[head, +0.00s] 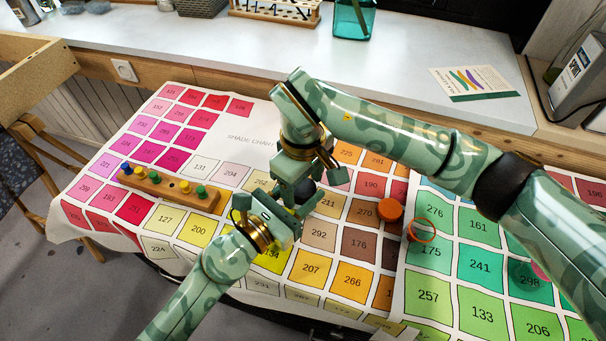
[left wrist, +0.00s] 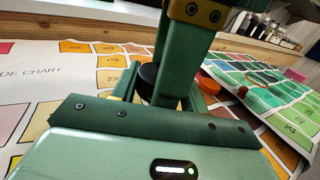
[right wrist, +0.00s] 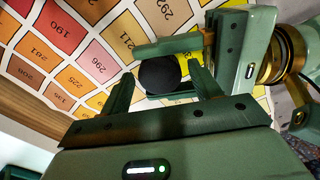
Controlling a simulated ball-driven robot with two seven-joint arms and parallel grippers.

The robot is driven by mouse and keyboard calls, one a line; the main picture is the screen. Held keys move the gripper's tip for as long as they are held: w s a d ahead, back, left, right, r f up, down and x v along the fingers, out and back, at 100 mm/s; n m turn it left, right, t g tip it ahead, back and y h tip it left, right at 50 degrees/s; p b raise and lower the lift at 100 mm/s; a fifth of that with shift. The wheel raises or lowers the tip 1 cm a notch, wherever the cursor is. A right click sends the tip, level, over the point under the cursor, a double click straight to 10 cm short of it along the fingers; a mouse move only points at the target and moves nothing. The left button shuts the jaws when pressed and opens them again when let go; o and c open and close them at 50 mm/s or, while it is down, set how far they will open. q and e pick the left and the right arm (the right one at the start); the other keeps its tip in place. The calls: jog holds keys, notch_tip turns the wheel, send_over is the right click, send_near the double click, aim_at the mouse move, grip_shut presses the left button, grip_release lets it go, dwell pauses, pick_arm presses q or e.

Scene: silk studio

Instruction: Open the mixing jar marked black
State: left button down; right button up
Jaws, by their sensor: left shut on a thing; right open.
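The black-lidded mixing jar shows as a dark round lid (head: 307,187) in the middle of the head view, mostly hidden by my grippers. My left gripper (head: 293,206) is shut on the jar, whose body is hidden. The black lid (left wrist: 148,74) also shows in the left wrist view, beyond the left fingers. My right gripper (right wrist: 162,88) is open above the jar. In the right wrist view the black lid (right wrist: 158,74) lies between and just past its fingertips; I cannot tell whether they touch it.
An orange-lidded jar (head: 390,209) stands right of my grippers, beside an orange ring (head: 421,231). A wooden peg rack (head: 168,190) lies left on the shade chart (head: 250,135). A card (head: 474,83) lies on the back counter (head: 420,65). The chart's front middle is clear.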

jog(key=c, duration=1)
jog(key=n, duration=0.3)
jog(key=shift+n, duration=0.3)
jog(key=o, duration=1.1)
jog(key=shift+r, duration=2.3)
pick_arm(q)
jog(key=c, duration=0.7)
grip_release()
